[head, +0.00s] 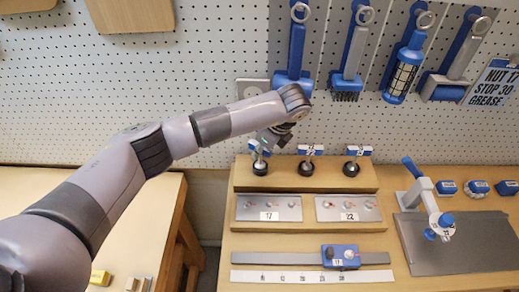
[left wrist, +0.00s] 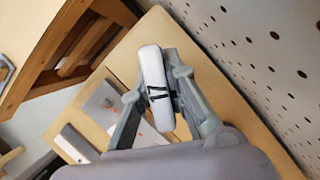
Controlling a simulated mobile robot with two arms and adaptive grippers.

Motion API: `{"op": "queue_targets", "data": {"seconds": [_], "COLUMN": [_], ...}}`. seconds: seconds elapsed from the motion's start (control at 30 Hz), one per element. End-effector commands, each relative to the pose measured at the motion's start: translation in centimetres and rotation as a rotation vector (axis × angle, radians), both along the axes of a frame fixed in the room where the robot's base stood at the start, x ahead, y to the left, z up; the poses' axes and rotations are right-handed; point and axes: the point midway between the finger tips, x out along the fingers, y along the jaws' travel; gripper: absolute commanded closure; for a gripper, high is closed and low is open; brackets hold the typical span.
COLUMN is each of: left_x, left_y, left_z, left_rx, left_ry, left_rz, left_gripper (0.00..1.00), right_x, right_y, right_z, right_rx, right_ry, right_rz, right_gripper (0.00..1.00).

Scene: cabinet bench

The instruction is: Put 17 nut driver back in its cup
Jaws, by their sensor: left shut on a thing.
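The nut driver with a white and blue tagged handle (head: 259,148) is at the left end of the wooden block, over a dark round cup (head: 260,169). My left gripper (head: 268,142) is shut on its handle from above. In the left wrist view the white label face of the handle (left wrist: 157,88), with dark digits that look like 17, is between the two fingers (left wrist: 153,98). Whether its tip sits fully in the cup cannot be told. My right gripper is in neither view.
Two similar drivers stand in cups at the middle (head: 306,168) and right (head: 351,168) of the wooden block (head: 330,179). Plates marked 17 (head: 268,208) and 22 (head: 347,208) lie in front.

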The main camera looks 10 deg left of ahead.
Motion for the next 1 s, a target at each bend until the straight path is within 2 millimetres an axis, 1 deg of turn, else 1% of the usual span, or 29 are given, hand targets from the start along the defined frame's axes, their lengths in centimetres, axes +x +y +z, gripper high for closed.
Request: {"op": "queue_targets", "data": {"seconds": [0.33, 0.37, 0.7, 1.0], "left_x": [0.02, 0.02, 0.01, -0.03], "left_y": [-0.02, -0.02, -0.02, -0.04], "left_z": [-0.16, -0.16, -0.18, -0.18], "left_rx": [0.0, 0.0, 0.0, 0.0], "left_ry": [-0.001, -0.001, -0.001, 0.0], "left_rz": [0.0, 0.0, 0.0, 0.0], "left_gripper": [1.0, 0.86, 0.63, 0.63], "right_x": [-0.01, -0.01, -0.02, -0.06], "right_y": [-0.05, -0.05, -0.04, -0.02], "right_z": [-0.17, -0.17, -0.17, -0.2], "right_rx": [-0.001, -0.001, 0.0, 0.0], "right_ry": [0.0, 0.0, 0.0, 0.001], "right_rz": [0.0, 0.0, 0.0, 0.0], "right_gripper": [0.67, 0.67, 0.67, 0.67]}}
